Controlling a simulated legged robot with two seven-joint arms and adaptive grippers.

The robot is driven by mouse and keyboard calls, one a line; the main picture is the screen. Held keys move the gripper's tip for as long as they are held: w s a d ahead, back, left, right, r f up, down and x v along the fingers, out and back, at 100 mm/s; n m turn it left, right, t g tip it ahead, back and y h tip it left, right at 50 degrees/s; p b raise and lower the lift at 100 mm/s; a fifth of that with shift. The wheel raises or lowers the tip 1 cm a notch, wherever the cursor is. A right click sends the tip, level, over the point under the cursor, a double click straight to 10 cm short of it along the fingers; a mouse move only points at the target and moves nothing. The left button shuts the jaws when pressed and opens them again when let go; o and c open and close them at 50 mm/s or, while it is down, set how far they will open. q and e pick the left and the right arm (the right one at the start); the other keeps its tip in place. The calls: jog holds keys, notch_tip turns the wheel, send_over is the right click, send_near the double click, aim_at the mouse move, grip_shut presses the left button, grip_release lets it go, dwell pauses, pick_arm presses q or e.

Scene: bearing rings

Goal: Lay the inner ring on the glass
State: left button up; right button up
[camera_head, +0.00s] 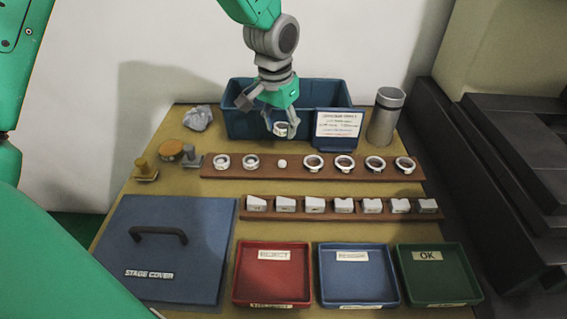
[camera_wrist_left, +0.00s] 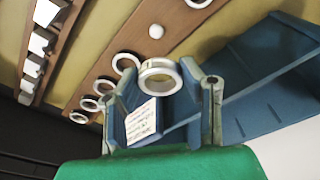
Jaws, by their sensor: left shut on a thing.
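My left gripper (camera_head: 281,122) hangs in front of the blue bin, fingers pointing down. It is shut on a pale metal ring (camera_head: 281,133), held near the back edge of the ring rack. In the left wrist view the ring (camera_wrist_left: 160,90) sits between the two fingertips of the gripper (camera_wrist_left: 160,80). I cannot tell inner from outer ring by markings. No bare glass is identifiable; a blue panel labelled STAGE COVER (camera_head: 165,268), with a dark handle, lies flat at the front left. My right gripper is not in view.
A brown rack (camera_head: 230,175) holds several rings and a small white ball. A second rack (camera_head: 290,217) holds white blocks. Red (camera_head: 270,289), blue (camera_head: 358,291) and green (camera_head: 438,288) trays line the front. A sign (camera_head: 338,128), blue bin (camera_head: 240,122) and metal canister (camera_head: 384,118) stand behind.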

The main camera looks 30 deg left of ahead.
aim_at(282, 162)
pick_arm(q)
jog(key=shift+d, duration=0.1)
notch_tip(282, 162, down, 9)
jog(key=shift+s+r+b, duration=0.1)
jog(key=shift+b, duration=0.7)
jog(key=shift+f, duration=0.4)
jog(key=shift+f, duration=0.1)
jog(key=o, duration=1.2)
jog(key=shift+f, duration=0.1)
jog(key=shift+c, duration=0.2)
